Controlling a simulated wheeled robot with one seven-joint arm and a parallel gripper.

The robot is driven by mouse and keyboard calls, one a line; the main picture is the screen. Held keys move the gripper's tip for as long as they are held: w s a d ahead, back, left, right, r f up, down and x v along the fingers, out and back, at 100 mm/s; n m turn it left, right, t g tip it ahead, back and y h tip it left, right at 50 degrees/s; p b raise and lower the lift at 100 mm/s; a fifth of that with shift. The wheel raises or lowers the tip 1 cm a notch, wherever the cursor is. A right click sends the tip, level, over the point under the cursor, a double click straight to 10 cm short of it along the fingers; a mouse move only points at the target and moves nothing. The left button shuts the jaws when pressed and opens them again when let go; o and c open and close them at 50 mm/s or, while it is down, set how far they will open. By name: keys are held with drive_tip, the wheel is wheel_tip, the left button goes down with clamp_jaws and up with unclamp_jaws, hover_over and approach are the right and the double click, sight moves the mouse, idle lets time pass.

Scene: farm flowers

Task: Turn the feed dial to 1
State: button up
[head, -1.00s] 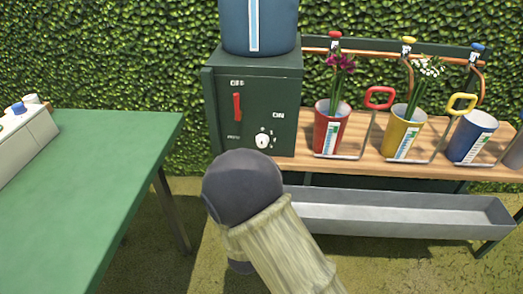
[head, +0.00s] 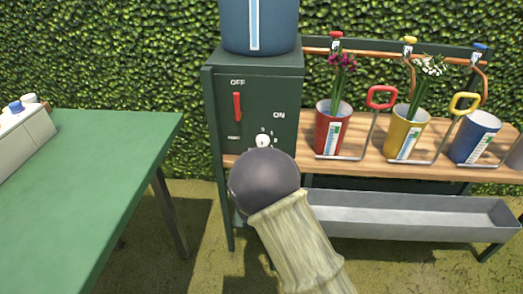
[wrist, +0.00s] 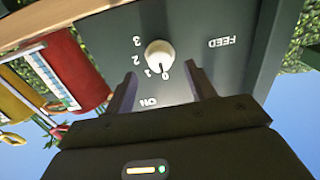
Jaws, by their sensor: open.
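The feed dial is a round cream knob (head: 262,141) low on the front of the dark green box (head: 280,90). In the head view my arm hides the gripper.
A red lever (head: 237,107) sits left of the dial on the same panel, by the OFF label. A blue tank (head: 275,25) stands on the box. Red (head: 327,135), yellow (head: 400,140) and blue (head: 470,140) pots stand to the right. A green table (head: 90,190) is at left.

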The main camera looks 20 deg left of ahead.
sight(263, 140)
drive_tip(key=shift+x, duration=2)
drive_tip(key=c, duration=1)
drive_tip(key=shift+o, duration=0.2)
drive_tip(key=shift+m+b, duration=0.5)
drive_tip(key=shift+b, duration=0.05)
drive_tip(key=shift+f+m+b, duration=0.1)
drive_tip(key=shift+m+b, duration=2.55)
drive_tip(key=shift+m, duration=1.35)
